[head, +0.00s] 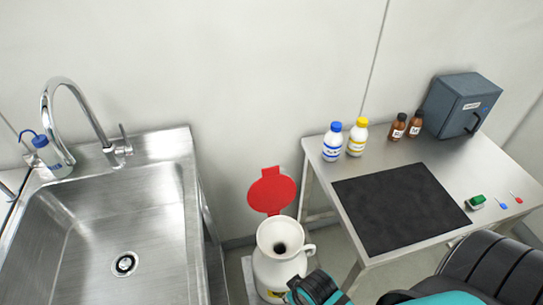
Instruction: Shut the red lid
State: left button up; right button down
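The red lid (271,190) is a round red disc with a small tab on top. It stands open and roughly upright behind the mouth of a white can (277,268). The can has a side handle and a dark round opening, which is uncovered. Black and teal links of my arm come in from the lower right, and one part ends close to the can's lower right side. I cannot tell whether it touches the can. No gripper fingers show in the head view. My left arm does not show.
A steel sink (110,240) with a tall tap (75,100) stands left of the can. At right, a steel table (325,175) bears a black mat (400,208), several bottles, a grey-blue box (460,105) and small items. The wall behind is bare.

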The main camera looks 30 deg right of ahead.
jog(key=w+a+r+y, duration=0.1)
jog(key=w+r, duration=0.1)
jog(key=r, duration=0.4)
jog(key=w+a+r, duration=0.2)
jog(key=r, duration=0.5)
jog(key=w+a+r+n, duration=0.1)
jog(key=w+a+r, duration=0.1)
jog(key=w, duration=0.4)
jog(key=w+a+r, duration=0.2)
jog(key=w, duration=0.4)
jog(key=w+d+r+m+g+h, duration=0.15)
jog(key=w+d+r+m, duration=0.45)
jog(key=w+d+r, duration=1)
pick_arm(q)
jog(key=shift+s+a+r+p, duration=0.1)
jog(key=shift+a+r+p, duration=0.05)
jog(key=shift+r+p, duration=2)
pick_arm(e)
jog(key=s+f, duration=0.3)
jog(key=f, duration=0.5)
jog(key=shift+s+a, duration=0.15)
jog(key=shift+s, duration=0.15)
